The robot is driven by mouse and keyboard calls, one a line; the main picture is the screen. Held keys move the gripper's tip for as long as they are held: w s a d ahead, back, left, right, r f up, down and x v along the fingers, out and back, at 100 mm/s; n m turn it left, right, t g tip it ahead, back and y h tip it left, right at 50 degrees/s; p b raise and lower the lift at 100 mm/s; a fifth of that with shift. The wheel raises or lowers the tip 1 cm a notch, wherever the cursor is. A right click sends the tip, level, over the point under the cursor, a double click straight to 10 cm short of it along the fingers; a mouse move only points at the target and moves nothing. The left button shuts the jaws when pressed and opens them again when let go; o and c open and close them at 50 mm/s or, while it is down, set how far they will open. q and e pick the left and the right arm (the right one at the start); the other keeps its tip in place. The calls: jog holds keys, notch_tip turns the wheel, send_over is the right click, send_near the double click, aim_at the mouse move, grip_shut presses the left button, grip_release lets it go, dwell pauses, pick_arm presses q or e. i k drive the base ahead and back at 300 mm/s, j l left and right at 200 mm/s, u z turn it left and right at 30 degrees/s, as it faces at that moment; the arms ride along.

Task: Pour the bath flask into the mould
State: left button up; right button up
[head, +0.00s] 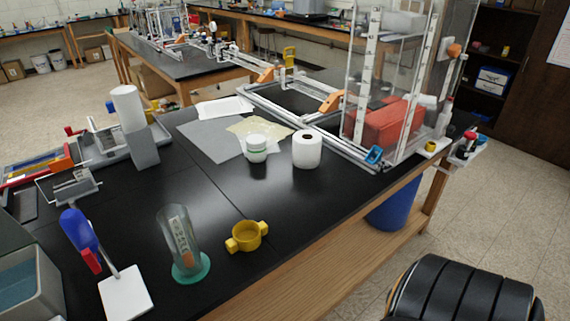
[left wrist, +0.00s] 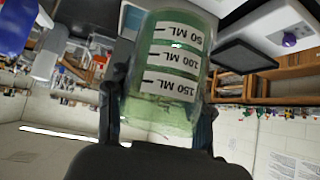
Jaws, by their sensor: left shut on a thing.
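A clear, green-tinted flask (left wrist: 160,110) with white 50, 100 and 150 ML labels fills the middle of the left wrist view. I take it as the bath flask. My left gripper (left wrist: 158,98) has a black finger on each side of it and is shut on it. Its labels read upside down there; how much liquid it holds is unclear. In the head view neither gripper shows. A yellow round cup with two side lugs (head: 246,236), probably the mould, stands on the black bench. A clear tube on a green round base (head: 190,269) stands left of it.
A blue-handled tool with a red trigger (head: 80,233) and a white square plate (head: 126,294) are at the front left. Bare black bench surrounds the yellow cup; the bench's front edge is close.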

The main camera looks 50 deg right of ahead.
aim_at(247, 234)
jog(key=l+z, duration=0.15)
jog(key=l, duration=1.6)
jog(key=i+l, duration=0.1)
jog(key=l, duration=0.4)
jog(key=z, duration=0.05)
